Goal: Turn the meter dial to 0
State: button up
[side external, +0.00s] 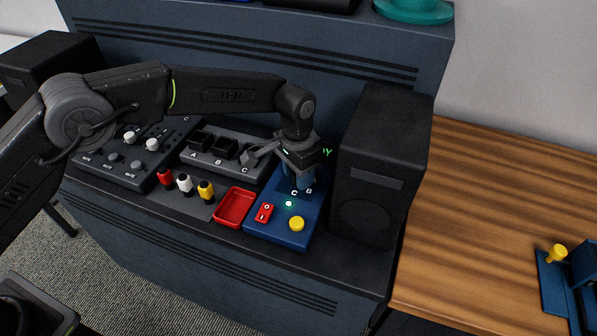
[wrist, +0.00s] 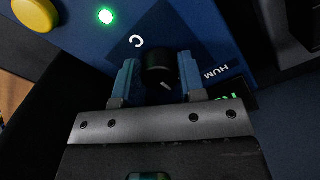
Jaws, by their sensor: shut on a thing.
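The blue meter box (side external: 281,228) stands on the dark console, left of the black speaker. Its black dial (wrist: 160,65) shows in the wrist view between my blue fingertips; in the side view my gripper hides it. A short pale mark on the dial points toward the bottom of the wrist view, slightly right. My gripper (side external: 303,181) reaches down over the meter's back part and is shut on the dial; its fingertips also show in the wrist view (wrist: 158,74). Letters C and B show beside the gripper. "HUM" shows in the wrist view. No 0 on the dial's scale is visible.
The meter also carries a lit green lamp (side external: 289,204), a red switch (side external: 264,213) and a yellow button (side external: 297,223). A red tray (side external: 235,207) and several coloured plugs (side external: 185,183) lie left. The black speaker (side external: 380,165) stands close on the right.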

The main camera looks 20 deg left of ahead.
jog(key=o, duration=0.9)
jog(key=shift+o, duration=0.2)
notch_tip(320, 180, up, 14)
jog(key=shift+w+a, duration=0.2)
jog(key=shift+a, duration=0.05)
jog(key=s+a+r+n+t, duration=0.1)
jog(key=s+a+r+n, duration=0.1)
jog(key=s+a+r, duration=0.45)
jog(key=s+a+r+n+t, duration=0.15)
jog(key=s+a+r, duration=0.25)
jog(key=a+r, duration=0.45)
jog(key=s+a+f+n+t, duration=0.1)
jog(key=s+a+f, duration=0.1)
jog(key=s, duration=0.4)
jog(key=s+a+f+n+t, duration=0.1)
jog(key=s+a+f, duration=0.2)
jog(key=s+a, duration=0.2)
jog(key=s+a+f+n+t, duration=0.1)
jog(key=s+a, duration=0.3)
jog(key=s, duration=0.5)
jog(key=shift+f, duration=0.9)
